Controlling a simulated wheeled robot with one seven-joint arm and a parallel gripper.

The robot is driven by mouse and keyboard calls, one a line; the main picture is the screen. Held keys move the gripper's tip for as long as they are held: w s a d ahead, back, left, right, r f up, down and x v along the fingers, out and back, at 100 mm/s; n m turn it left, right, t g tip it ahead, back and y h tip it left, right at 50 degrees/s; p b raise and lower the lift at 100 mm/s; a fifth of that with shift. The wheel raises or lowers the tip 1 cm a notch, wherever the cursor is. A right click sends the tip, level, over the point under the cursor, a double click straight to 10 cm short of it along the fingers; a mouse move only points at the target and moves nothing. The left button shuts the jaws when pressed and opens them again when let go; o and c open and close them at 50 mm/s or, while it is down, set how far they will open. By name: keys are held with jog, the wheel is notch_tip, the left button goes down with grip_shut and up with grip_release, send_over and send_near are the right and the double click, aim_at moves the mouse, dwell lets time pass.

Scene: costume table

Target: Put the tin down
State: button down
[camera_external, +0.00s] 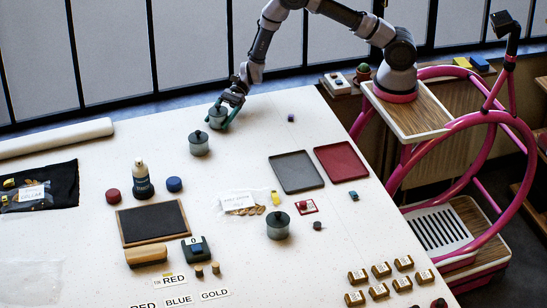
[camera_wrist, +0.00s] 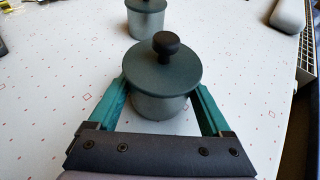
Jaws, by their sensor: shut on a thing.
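A small grey-green tin (camera_external: 218,117) with a dark lid and a round black knob is between the fingers of my gripper (camera_external: 229,117) near the far edge of the table. In the wrist view the tin (camera_wrist: 161,82) stands upright between the two teal fingers of my gripper (camera_wrist: 160,105), which are shut on its sides. I cannot tell whether its base touches the table. A second, similar tin (camera_external: 199,144) stands just in front of it, and it also shows in the wrist view (camera_wrist: 146,17). A third tin (camera_external: 277,226) stands near the middle front.
A grey tray (camera_external: 296,172) and a red tray (camera_external: 341,161) lie to the right. A white roll (camera_external: 55,137) lies at the far left. The table between my gripper and the grey tray is clear.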

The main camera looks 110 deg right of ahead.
jog(key=shift+f, duration=0.2)
jog(key=shift+f, duration=0.15)
grip_release()
